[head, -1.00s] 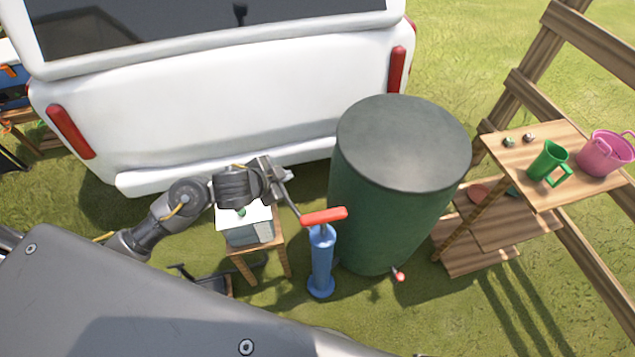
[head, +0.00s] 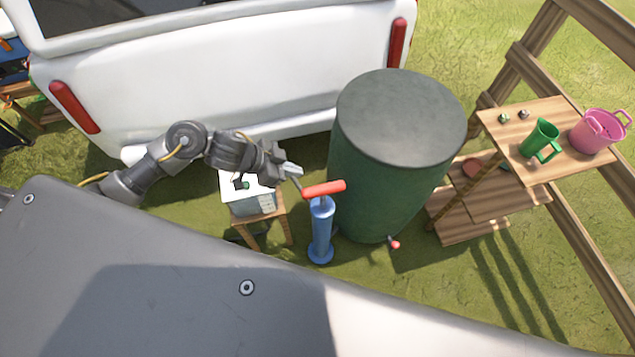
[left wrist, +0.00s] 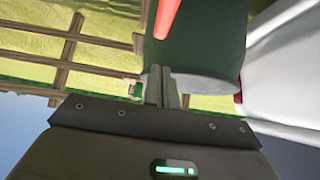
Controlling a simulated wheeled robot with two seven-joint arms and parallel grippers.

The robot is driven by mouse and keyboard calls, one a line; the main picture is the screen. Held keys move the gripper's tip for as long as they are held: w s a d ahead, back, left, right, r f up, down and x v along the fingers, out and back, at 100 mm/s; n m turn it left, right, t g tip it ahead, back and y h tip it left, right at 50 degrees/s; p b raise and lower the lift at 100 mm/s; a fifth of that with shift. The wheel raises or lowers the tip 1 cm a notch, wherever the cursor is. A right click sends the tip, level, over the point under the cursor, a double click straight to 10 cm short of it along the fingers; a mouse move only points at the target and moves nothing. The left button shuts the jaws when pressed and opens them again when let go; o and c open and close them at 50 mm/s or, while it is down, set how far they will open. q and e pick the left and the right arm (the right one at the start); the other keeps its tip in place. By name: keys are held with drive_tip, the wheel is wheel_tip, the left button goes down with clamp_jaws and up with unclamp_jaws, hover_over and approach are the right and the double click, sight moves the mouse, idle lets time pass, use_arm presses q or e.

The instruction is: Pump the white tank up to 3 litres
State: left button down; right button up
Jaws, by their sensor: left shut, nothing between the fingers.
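A blue hand pump (head: 320,230) with a red bar handle (head: 324,188) stands upright on the grass in the head view. The red handle also shows in the left wrist view (left wrist: 166,15). My left gripper (head: 294,178) is shut and empty, close to the left end of the handle; I cannot tell whether it touches. It also shows in the left wrist view (left wrist: 160,75). A white-topped box (head: 250,200) stands on a small wooden stool, partly hidden by my left arm. I cannot tell whether it is the white tank, and no litre reading is legible. My right gripper is not in view.
A large dark green barrel (head: 395,190) with a red tap (head: 395,244) stands right of the pump. A white vehicle (head: 230,85) is behind. At right, wooden shelves (head: 498,140) hold a green jug (head: 540,138) and a pink bucket (head: 598,130).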

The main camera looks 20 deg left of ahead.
use_arm(q)
hover_over(327, 187)
drive_tip(key=s+a, duration=0.1)
drive_tip(key=a, duration=0.1)
wheel_tip(327, 187, down, 7)
drive_tip(key=shift+s+r, duration=0.1)
drive_tip(key=shift+s, duration=0.05)
drive_tip(key=shift+a+f, duration=0.2)
drive_tip(key=shift+f, duration=1.75)
